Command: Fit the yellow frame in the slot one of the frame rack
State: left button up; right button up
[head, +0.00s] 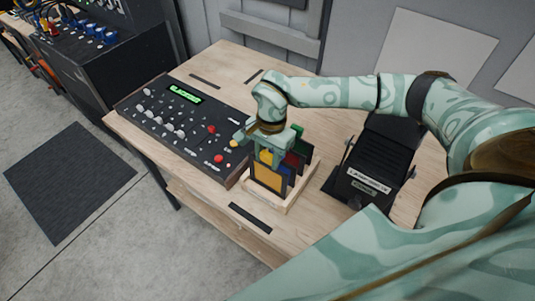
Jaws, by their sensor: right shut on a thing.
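The frame rack (268,196) has a pale wooden base and stands on the bench, right of the control console. The yellow frame (268,177) is upright at the rack's near side, with a dark border. My right gripper (267,152) reaches down from above and is shut on the top of the yellow frame. Whether the frame's lower edge is seated in a slot or just above it, I cannot tell. Behind it, blue, red (293,160) and green frames show in the rack, partly hidden by the gripper. My left gripper is not in view.
A black control console (190,125) with knobs and a green display lies close on the left. A black device with a ribbed top (375,165) stands on the right. Bare wooden bench (225,190) shows at the front, with a dark strip (250,218).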

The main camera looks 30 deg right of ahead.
jog(key=shift+f+b, duration=0.8)
jog(key=shift+f, duration=0.55)
jog(key=o, duration=1.1)
jog(key=shift+o, duration=0.2)
notch_tip(320, 180, up, 16)
jog(key=d, duration=0.1)
jog(key=shift+w+d, duration=0.35)
jog(key=shift+d, duration=0.05)
